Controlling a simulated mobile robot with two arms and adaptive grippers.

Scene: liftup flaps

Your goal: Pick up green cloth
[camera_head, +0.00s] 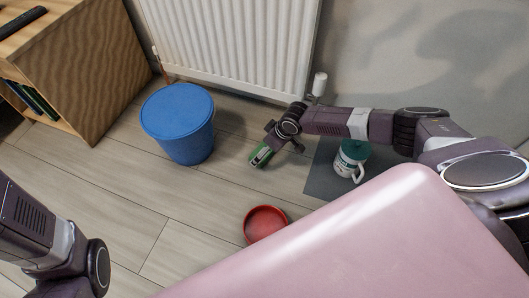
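A small green thing (260,155), with a pale and dark patch on it, shows at the end of my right arm, over the wooden floor. It may be the green cloth, but it is too small to be sure. My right gripper (276,143) is right beside it, seen from above and pointing down and to the left. Its fingers are small and partly hidden, so I cannot tell whether they are shut on the green thing or only near it. My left arm comes in at the lower left; its gripper is out of the picture.
A blue bin (178,120) stands left of my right gripper, before a white radiator (228,40). A red bowl (265,224) is on the floor below. A white and green mug (350,158) stands on a grey mat (322,183). A wooden cabinet (85,70) is upper left.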

